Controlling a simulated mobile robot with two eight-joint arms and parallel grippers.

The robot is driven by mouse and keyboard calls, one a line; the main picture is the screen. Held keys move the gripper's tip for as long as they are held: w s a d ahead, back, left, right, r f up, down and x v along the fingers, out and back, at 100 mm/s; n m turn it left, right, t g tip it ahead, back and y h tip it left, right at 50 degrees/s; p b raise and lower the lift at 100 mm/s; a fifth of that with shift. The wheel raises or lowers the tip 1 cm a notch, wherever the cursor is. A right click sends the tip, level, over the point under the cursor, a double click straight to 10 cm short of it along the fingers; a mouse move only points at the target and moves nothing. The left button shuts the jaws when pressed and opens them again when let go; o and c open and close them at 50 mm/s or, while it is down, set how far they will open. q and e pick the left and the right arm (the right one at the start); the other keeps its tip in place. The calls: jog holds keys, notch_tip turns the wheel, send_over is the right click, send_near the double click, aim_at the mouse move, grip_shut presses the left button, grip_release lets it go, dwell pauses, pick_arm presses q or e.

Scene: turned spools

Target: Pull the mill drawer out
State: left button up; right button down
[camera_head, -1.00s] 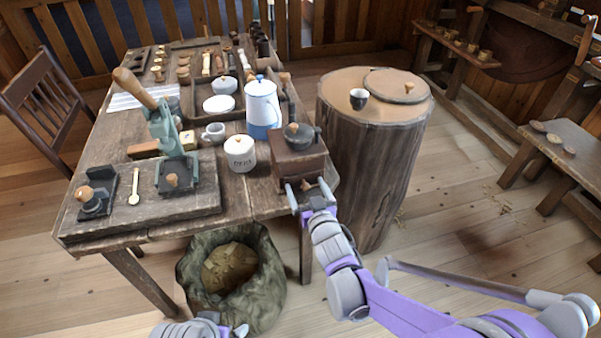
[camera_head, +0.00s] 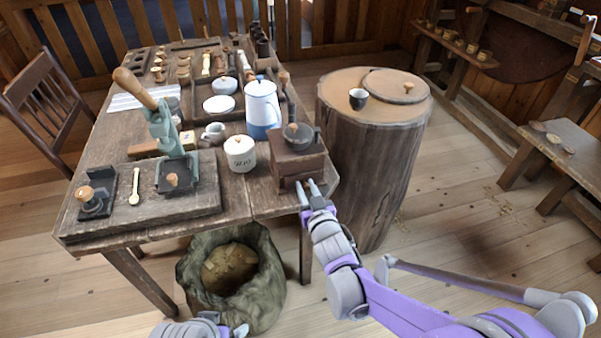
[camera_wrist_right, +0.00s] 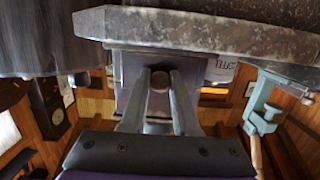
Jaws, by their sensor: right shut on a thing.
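The coffee mill (camera_head: 297,158) is a brown wooden box with a dark bowl and crank on top, near the table's front right corner. Its drawer (camera_head: 288,183) is low on the front face. My right gripper (camera_head: 309,188) is in front of the drawer, its fingers close together. In the right wrist view the fingers lie either side of a round brown knob (camera_wrist_right: 160,82) and are shut on it. The head view hides the knob. I cannot tell whether the drawer stands out from the mill. My left gripper (camera_head: 238,330) is partly visible at the bottom edge, its jaws unclear.
A white lidded pot (camera_head: 240,154) and a blue-and-white coffee pot (camera_head: 262,108) stand close to the mill. A tree-stump table (camera_head: 370,160) is right of it. A sack (camera_head: 262,290) stands on the floor below the table edge. Space in front of the mill is open floor.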

jog(key=shift+s+d+f, duration=0.1)
jog(key=shift+s, duration=0.35)
jog(key=f+b+v, duration=0.1)
jog(key=b+v, duration=0.1)
jog(key=v, duration=0.7)
jog(key=shift+s, duration=0.3)
dwell(0.5)
jog(key=shift+d, duration=0.15)
jog(key=s+r, duration=0.1)
jog(key=s+r+p, duration=0.1)
jog(key=r, duration=0.1)
jog(key=d+r+p, duration=0.1)
jog(key=r, duration=0.1)
jog(key=shift+s, duration=0.4)
jog(key=shift+a+f, duration=0.1)
jog(key=shift+a, duration=0.1)
